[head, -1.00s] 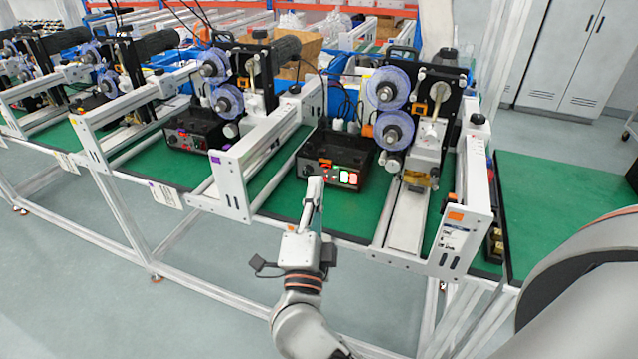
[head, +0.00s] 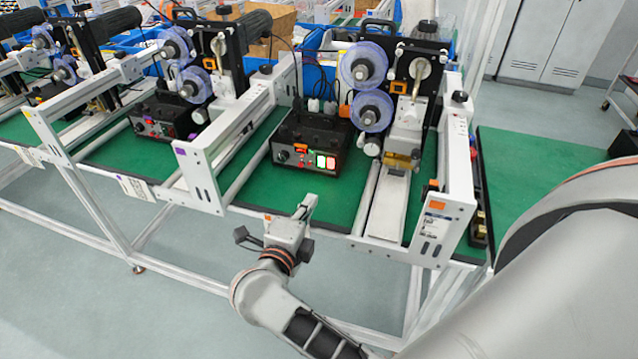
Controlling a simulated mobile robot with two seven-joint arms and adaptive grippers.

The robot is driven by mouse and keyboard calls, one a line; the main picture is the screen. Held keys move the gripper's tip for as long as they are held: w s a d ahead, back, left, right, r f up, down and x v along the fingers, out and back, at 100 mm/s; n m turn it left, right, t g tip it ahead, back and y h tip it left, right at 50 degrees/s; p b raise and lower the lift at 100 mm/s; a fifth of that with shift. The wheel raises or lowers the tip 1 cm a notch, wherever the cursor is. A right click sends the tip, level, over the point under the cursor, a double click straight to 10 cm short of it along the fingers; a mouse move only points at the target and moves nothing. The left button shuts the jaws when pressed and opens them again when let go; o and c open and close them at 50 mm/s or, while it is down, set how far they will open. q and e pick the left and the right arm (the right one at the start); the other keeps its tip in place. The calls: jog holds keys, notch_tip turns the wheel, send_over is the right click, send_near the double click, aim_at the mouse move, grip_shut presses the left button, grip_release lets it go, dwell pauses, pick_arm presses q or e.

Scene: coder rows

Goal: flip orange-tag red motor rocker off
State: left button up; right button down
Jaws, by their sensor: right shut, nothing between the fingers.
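The black control box (head: 312,130) of the orange-tag coder stands on the green bench top. Its front panel carries a small orange tag (head: 299,147), a dark knob at the left and two lit rockers side by side at the right. A second orange tag (head: 437,205) is on the right rail's end plate. My right gripper (head: 309,201) is shut and empty, in front of and below the box, apart from it. My left gripper is not in view.
Two purple-blue reels (head: 362,66) and a printing head stand right of the box. White rails (head: 200,178) flank this bay. A similar box (head: 165,118) sits in the bay to the left. Bare green top (head: 540,185) lies at the right.

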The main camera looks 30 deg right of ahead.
aim_at(330, 163)
jog(key=x, duration=0.9)
jog(key=r+x, duration=0.1)
jog(key=x, duration=0.3)
jog(key=shift+w+d+r, duration=0.1)
jog(key=shift+w+d, duration=0.05)
jog(key=shift+d, duration=0.1)
jog(key=shift+w, duration=0.1)
